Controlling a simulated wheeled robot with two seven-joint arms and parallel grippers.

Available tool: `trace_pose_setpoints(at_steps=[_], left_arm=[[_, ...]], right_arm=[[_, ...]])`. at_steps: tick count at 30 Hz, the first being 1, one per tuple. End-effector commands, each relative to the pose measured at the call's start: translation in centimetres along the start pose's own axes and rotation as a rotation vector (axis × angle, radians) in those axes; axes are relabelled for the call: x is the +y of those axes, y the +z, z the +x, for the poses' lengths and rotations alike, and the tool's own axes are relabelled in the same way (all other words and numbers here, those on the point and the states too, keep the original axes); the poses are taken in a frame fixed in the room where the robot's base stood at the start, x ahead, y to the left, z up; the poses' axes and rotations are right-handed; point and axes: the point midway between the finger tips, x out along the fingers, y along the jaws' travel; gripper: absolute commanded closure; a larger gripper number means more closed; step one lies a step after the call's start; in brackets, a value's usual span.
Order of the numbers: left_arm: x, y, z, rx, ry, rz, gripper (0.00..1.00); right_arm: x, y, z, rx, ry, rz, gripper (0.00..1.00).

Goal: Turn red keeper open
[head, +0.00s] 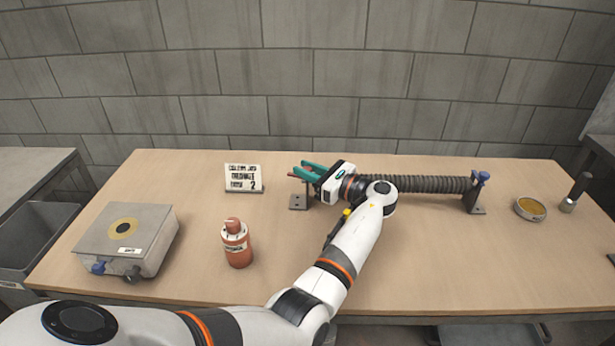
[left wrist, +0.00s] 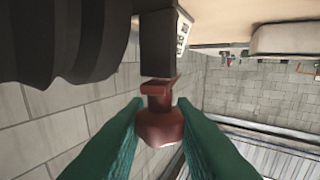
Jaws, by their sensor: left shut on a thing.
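The red keeper (left wrist: 160,125) is a small dark red knob with a flat head, at the end of a black bracket in the left wrist view. In the head view only a bit of the keeper (head: 291,175) shows beside the left end of the mesh tube. My left gripper (head: 306,172) has teal fingers, which lie on both sides of the keeper in the left wrist view (left wrist: 161,108) and are shut on it. The ribbed black tube (head: 430,184) runs to the right between two brackets. My right gripper is not in view.
A sign (head: 243,177) stands behind and left. An orange bottle (head: 237,245) and a grey box (head: 127,240) stand at the left. A round tin (head: 529,209) lies at the right. The front right tabletop is clear.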

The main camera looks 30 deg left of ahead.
Motion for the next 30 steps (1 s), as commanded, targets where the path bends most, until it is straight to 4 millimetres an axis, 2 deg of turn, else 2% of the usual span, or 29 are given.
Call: trace_pose_setpoints(at_steps=[1, 9, 27, 28, 30], left_arm=[[0.1, 0.2, 0.0, 0.000, -0.030, -0.002, 1.00], [0.0, 0.2, 0.1, -0.001, -0.139, -0.001, 1.00], [0.0, 0.1, 0.1, -0.003, -0.173, 0.002, 1.00], [0.0, 0.1, 0.1, -0.003, -0.173, 0.002, 0.72], [0.0, 0.1, 0.1, -0.002, -0.173, 0.002, 0.61]], right_arm=[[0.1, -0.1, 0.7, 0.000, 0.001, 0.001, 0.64], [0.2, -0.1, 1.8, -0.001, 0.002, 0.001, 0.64], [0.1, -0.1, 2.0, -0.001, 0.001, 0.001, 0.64], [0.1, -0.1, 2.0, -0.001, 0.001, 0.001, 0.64], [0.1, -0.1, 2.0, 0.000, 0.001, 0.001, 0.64]])
